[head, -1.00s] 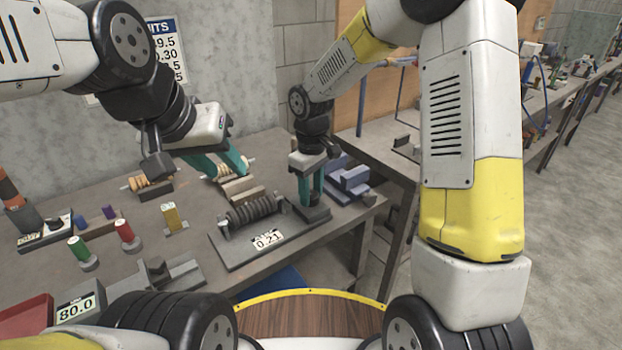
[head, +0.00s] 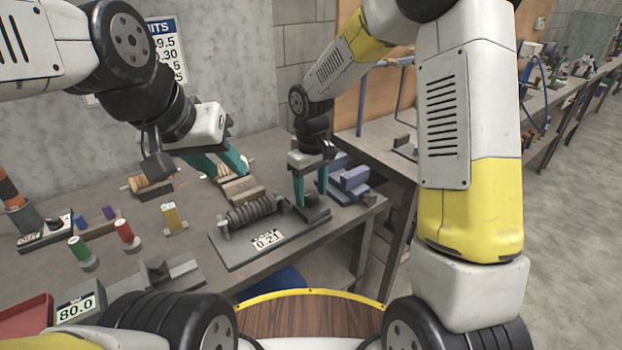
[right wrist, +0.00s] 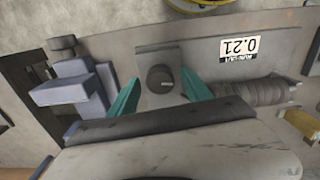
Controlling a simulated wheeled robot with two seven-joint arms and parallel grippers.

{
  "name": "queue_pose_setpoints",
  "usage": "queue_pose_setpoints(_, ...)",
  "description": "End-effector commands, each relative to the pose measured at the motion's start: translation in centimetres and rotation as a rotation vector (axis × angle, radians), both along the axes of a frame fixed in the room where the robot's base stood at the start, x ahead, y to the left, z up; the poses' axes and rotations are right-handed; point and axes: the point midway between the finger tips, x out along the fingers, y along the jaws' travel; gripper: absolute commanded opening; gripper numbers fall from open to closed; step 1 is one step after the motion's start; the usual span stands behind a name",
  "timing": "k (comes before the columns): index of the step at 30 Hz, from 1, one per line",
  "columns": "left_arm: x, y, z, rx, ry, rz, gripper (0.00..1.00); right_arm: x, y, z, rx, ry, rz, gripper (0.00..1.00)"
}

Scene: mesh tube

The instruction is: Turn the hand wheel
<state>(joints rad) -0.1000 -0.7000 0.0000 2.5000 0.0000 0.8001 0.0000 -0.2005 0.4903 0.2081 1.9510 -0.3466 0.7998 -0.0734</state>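A dark round knob, which I take as the hand wheel (right wrist: 160,78), sits on a grey block at one end of a ribbed dark roll (head: 253,213) on a grey base plate (head: 232,254). The plate carries a 0.21 label. My right gripper (head: 310,202) points down over the knob. Its teal fingers are spread, one on each side of the knob, with gaps visible in the right wrist view (right wrist: 160,92). The knob is mostly hidden in the head view. My left gripper (head: 231,172) is open above the back of the table, by a small spool (head: 225,169).
Blue blocks (head: 352,180) stand close to the right of my right gripper. Wooden blocks (head: 240,188) lie behind the roll. Red and green cylinders (head: 124,231) and a yellow piece (head: 171,216) stand on the left. The table's front edge is near the plate.

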Motion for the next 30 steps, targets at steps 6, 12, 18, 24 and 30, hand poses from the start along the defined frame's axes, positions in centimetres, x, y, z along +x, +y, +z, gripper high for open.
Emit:
queue_pose_setpoints(6, 0.0, 0.0, 0.0, 0.0, 0.0, 0.0, 0.36, 0.0, 0.0, -0.1, 0.0, 0.001, 0.0, 0.59)
queue_pose_setpoints(12, 0.0, 0.0, 0.0, 0.0, 0.0, 0.0, 0.36, 0.0, 0.0, 0.9, 0.001, -0.002, 0.0, 0.59)
queue_pose_setpoints(18, 0.0, 0.0, 0.0, 0.0, 0.0, 0.0, 0.36, 0.1, 0.0, 4.3, 0.001, -0.003, 0.0, 0.59)
queue_pose_setpoints(24, 0.0, 0.0, 0.0, 0.0, 0.0, 0.0, 0.36, 0.0, 0.0, 7.0, 0.001, -0.002, -0.001, 0.59)
queue_pose_setpoints(30, 0.0, 0.0, 0.0, 0.0, 0.0, 0.0, 0.36, 0.0, 0.0, 7.8, 0.0, 0.001, 0.001, 0.59)
